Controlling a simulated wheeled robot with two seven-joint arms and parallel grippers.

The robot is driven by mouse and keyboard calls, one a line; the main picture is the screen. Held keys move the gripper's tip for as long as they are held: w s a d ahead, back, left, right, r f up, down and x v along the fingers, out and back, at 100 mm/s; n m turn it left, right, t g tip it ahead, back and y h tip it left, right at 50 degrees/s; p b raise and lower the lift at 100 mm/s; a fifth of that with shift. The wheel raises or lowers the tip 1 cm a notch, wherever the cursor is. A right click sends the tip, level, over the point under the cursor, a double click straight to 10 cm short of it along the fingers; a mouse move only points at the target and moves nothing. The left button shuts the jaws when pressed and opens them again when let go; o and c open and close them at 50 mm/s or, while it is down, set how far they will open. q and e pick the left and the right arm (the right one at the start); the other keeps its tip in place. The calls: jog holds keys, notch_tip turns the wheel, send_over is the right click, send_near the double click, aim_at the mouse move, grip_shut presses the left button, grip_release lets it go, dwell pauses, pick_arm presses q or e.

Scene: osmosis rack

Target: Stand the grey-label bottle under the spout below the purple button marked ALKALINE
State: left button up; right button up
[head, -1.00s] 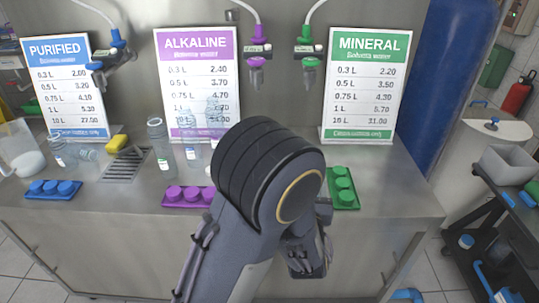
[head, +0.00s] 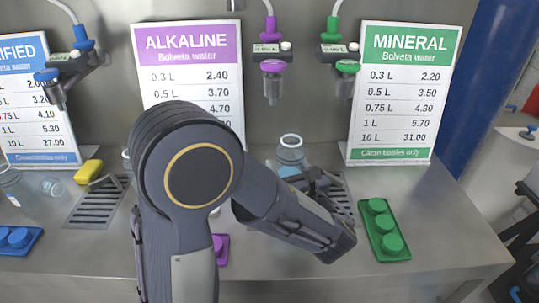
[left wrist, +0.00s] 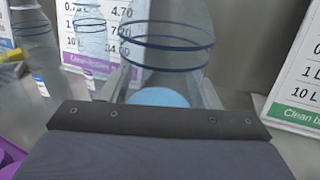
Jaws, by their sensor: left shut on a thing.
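A clear bottle (head: 290,150) with its open top up shows behind my left arm in the head view, below and slightly right of the purple button (head: 272,66) and its spout (head: 273,90). My left gripper (head: 314,186) is shut on this bottle, mostly hidden by my arm. In the left wrist view the bottle (left wrist: 165,60) stands large beyond the dark gripper body, with dark blue rings and a pale blue patch low down. Its label is hidden, so I cannot tell its colour. The ALKALINE sign (head: 190,60) stands to the left. My right gripper is not in view.
A drain grate (head: 342,197) lies right of the bottle and another (head: 95,205) at left. A green cap tray (head: 382,230), a yellow sponge (head: 88,171) and a blue cap tray (head: 18,238) rest on the counter. Another bottle (left wrist: 35,50) stands left in the left wrist view.

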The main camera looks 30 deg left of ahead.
pick_arm(q)
jog(key=w+a+f, duration=0.3)
jog(key=w+a, duration=0.4)
jog(key=a, duration=0.1)
jog(key=shift+w+a+f, duration=0.2)
jog(key=shift+a+f, duration=0.05)
jog(key=shift+a, duration=0.05)
jog(key=shift+f, duration=0.15)
jog(key=o, duration=1.2)
jog(key=shift+o, duration=0.2)
